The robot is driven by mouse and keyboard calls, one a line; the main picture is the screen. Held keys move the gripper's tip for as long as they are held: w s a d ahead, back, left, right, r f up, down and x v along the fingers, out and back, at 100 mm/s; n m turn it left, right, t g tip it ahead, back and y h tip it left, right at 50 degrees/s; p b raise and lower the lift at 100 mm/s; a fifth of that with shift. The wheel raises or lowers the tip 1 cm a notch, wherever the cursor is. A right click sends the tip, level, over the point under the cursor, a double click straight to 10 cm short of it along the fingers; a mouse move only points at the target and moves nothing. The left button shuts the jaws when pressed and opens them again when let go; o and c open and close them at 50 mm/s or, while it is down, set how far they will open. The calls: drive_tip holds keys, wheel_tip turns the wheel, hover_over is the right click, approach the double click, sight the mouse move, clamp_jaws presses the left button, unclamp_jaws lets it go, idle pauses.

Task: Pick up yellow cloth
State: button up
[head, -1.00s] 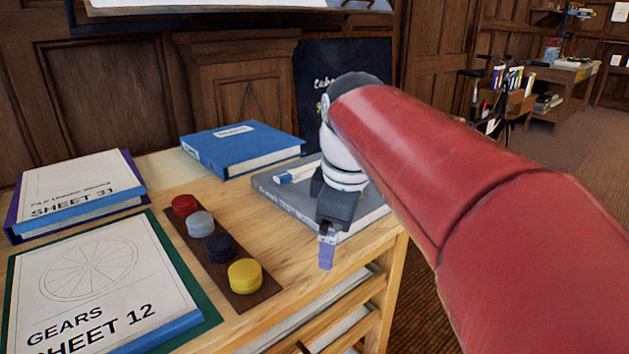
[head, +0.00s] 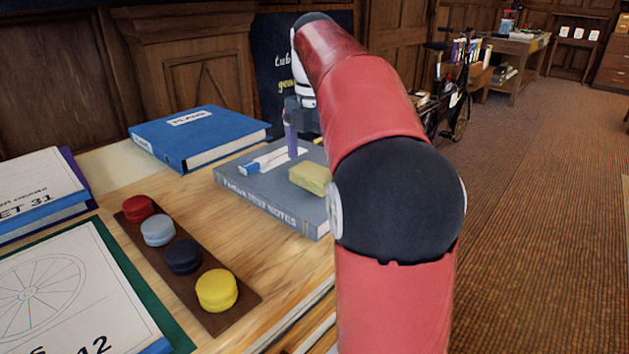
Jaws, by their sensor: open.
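The yellow cloth (head: 311,179) looks like a small folded block. It lies on the right part of the grey book (head: 255,195) labelled as test notes, partly close behind my arm's outline. My gripper (head: 293,143) is above the far part of this book, behind and slightly left of the cloth in the picture. It points down and is open, with one purple finger clearly visible. The other finger is mostly hidden. Nothing shows between the fingers, and the gripper appears apart from the cloth.
A blue and white item (head: 268,160) lies on the grey book near my gripper. A blue binder (head: 198,136) lies behind left. A brown strip (head: 238,305) holds several round pieces, the nearest yellow (head: 217,290). Bare wooden tabletop (head: 240,245) lies between strip and book.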

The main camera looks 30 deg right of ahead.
sight(315, 171)
wheel_tip(315, 171, down, 3)
drive_tip(key=shift+r, duration=0.2)
drive_tip(key=c, duration=0.9)
drive_tip(key=shift+r, duration=0.1)
wheel_tip(315, 171, up, 8)
drive_tip(key=shift+f+p, duration=0.2)
drive_tip(key=shift+p, duration=0.85)
drive_tip(key=shift+r, duration=1.15)
